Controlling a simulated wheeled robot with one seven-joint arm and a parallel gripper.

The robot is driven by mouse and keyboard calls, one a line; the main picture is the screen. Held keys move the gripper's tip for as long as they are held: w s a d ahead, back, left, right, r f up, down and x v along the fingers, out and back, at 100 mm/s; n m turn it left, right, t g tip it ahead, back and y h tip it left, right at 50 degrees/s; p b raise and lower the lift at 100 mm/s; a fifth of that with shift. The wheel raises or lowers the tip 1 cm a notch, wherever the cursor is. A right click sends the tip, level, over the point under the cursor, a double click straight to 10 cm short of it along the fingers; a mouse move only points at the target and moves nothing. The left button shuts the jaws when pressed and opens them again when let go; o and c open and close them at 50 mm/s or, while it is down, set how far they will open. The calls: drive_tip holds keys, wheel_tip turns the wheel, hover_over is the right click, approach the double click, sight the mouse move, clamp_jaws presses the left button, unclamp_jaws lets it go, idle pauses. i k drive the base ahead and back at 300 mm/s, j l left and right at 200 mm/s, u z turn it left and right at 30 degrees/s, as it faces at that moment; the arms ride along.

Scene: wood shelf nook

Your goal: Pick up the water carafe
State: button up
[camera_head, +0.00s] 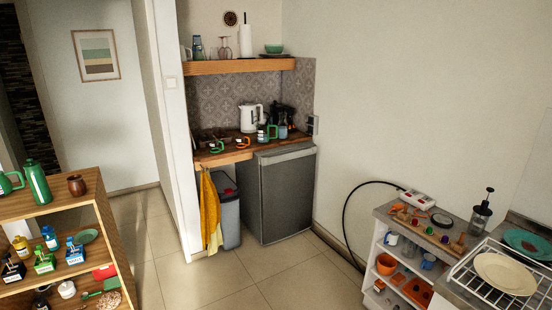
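I cannot tell for sure which vessel is the water carafe. A bluish clear vessel (198,48) stands upright at the left of the upper wooden shelf, beside wine glasses (224,47). Another blue-grey vessel (282,129) stands at the right of the wooden counter, near the dark coffee maker. A tall green bottle (37,182) stands on the wooden shelf unit at the left. All are small in this view, so details are unclear. My gripper is not in view.
A white kettle (251,118) and mugs (270,133) crowd the counter (222,157) above a grey fridge (284,196). A bin (228,212) and yellow towel (210,205) are beside it. Shelf units flank the open tiled floor (215,285). A black cable (345,225) runs along the right wall.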

sight(283, 125)
drive_tip(key=i, duration=2.65)
drive_tip(key=i+u, duration=0.25)
drive_tip(key=i, duration=0.2)
drive_tip(key=i+l+u, duration=0.2)
drive_tip(key=i, duration=0.25)
drive_tip(key=i+l+u, duration=0.25)
drive_tip(key=i, duration=0.2)
drive_tip(key=i+l+u, duration=0.3)
drive_tip(key=i+u, duration=0.15)
drive_tip(key=i+l+u, duration=0.45)
drive_tip(key=k, duration=0.1)
